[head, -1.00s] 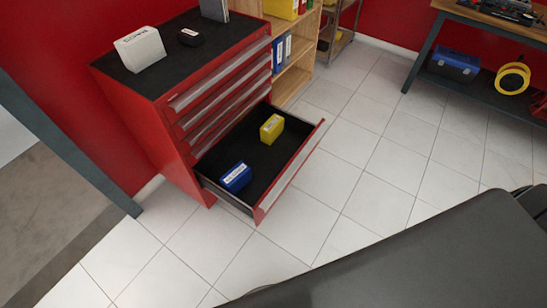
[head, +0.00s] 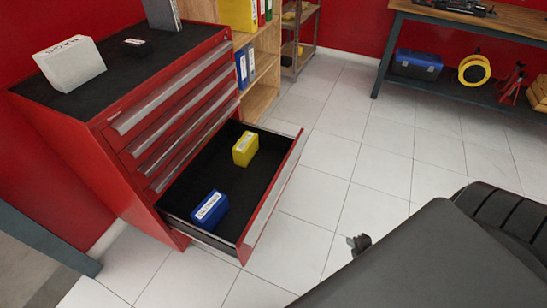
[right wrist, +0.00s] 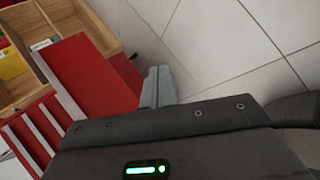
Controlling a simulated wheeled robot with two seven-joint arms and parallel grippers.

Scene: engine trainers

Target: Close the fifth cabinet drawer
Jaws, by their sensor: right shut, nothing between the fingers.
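The red cabinet (head: 75,125) stands at the left with a black top. Its lowest drawer (head: 272,205) is pulled far out; the drawers above are closed. Inside it, on a black liner, lie a blue box (head: 210,209) and a yellow box (head: 245,149). My right gripper (head: 358,243) is to the right of the drawer front, apart from it in the head view, partly hidden by my dark body. In the right wrist view its fingers (right wrist: 157,86) are shut and empty, beside red cabinet surfaces (right wrist: 88,72). My left gripper is not in view.
A wooden shelf (head: 262,95) with binders stands beyond the cabinet. A workbench (head: 460,24) at the back right holds a blue toolbox (head: 416,65) and a yellow reel (head: 474,70) underneath. White tiled floor (head: 345,160) is clear right of the drawer.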

